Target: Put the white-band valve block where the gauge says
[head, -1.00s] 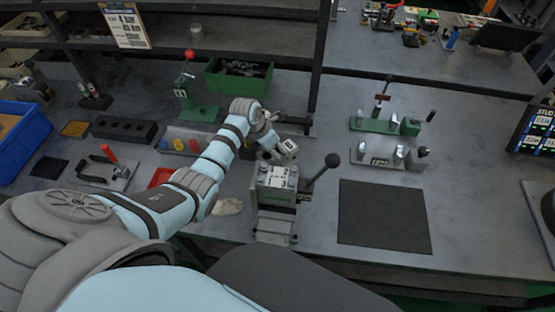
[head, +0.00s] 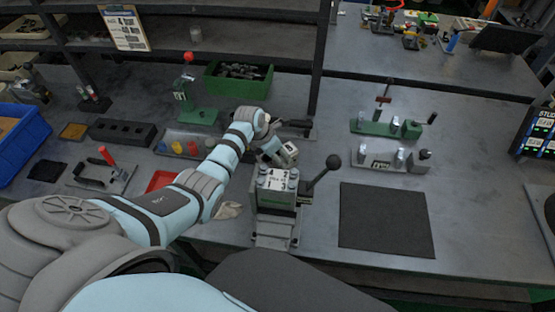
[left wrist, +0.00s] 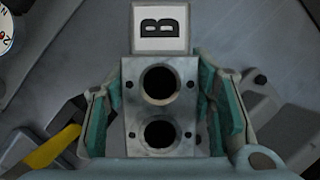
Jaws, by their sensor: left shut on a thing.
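My left gripper (left wrist: 158,112) is shut on a grey metal valve block (left wrist: 160,82) with two round bores and small corner holes, gripped from both sides in the left wrist view. A white plate (left wrist: 161,25) marked B adjoins its far end. No separate white band shows clearly on the block. In the head view the left gripper (head: 270,152) and the held block (head: 289,151) are just behind the grey-green lever fixture (head: 276,190). I cannot tell whether the block touches anything. A round dial (left wrist: 5,28) is cut off at the wrist view's left edge. My right gripper is not in view.
The fixture's black-knobbed lever (head: 325,172) leans right. A dark mat (head: 385,218) lies clear to its right. Clamp fixtures (head: 390,158) stand behind. A green bin (head: 239,79), red tray (head: 162,180) and blue bin (head: 24,140) are around the left arm.

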